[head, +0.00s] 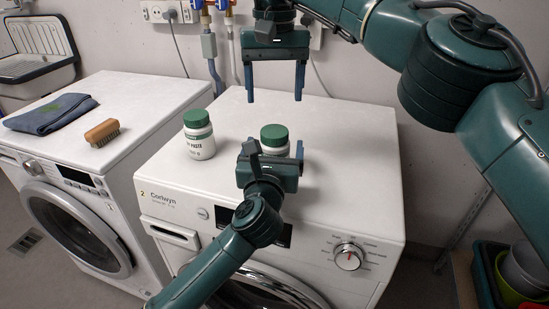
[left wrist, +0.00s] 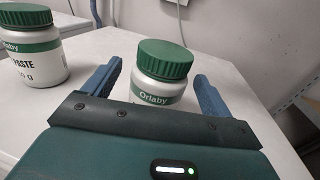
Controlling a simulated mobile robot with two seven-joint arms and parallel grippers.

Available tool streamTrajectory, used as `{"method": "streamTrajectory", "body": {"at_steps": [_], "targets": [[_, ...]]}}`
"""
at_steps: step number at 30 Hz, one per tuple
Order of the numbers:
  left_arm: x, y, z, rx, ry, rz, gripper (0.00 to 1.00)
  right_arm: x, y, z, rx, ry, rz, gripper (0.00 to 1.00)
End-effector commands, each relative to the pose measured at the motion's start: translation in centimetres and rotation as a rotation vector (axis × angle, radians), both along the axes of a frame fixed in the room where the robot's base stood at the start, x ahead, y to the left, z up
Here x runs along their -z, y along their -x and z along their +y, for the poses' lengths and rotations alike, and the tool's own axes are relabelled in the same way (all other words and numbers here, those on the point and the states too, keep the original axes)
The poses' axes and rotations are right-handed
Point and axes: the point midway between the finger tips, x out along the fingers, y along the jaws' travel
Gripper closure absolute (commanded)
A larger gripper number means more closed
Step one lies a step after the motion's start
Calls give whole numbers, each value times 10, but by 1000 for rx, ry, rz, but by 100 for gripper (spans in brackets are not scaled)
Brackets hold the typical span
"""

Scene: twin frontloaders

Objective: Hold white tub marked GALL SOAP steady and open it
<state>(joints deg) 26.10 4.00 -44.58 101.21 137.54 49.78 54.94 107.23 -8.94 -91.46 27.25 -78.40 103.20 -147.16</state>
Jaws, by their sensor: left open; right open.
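A white tub with a green lid (head: 274,132) stands upright on the right washing machine. Its label reads Orlaby in the left wrist view (left wrist: 163,72); the lower label is hidden by my gripper, so I cannot read GALL SOAP. My left gripper (head: 275,152) is open at the tub's near side, one finger on each side of it, with gaps visible. My right gripper (head: 274,97) is open and empty, pointing down, above and behind the tub in the picture.
A similar green-lidded tub (head: 200,138), its label ending in PASTE, stands to the left on the same washing machine (head: 345,125). The left washing machine (head: 150,92) holds a brush (head: 102,132) and a folded blue cloth (head: 50,113). Hoses and a wall lie behind.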

Motion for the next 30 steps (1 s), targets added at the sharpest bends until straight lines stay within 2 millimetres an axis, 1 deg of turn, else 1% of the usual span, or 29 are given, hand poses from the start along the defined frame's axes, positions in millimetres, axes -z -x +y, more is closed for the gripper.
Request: {"method": "streamTrajectory", "body": {"at_steps": [1, 3, 7, 11, 18, 20, 30], "targets": [[-1, -8, -1, -1, -2, -1, 15, 0, 0, 0, 0, 0, 0, 30], [0, -17, -2, 0, -2, 0, 15, 0, 0, 0, 0, -1, 0, 30], [0, -28, -4, 0, -1, -1, 15, 0, 0, 0, 0, -1, 0, 30], [0, -33, -4, 0, 0, 0, 15, 0, 0, 0, 0, -1, 0, 30], [0, -33, -4, 0, 0, 0, 15, 0, 0, 0, 0, -1, 0, 30], [0, -33, -4, 0, 0, 0, 19, 0, 0, 0, 0, -1, 0, 30], [0, -33, -4, 0, 0, 0, 47, 0, 0, 0, 0, -1, 0, 30]]}}
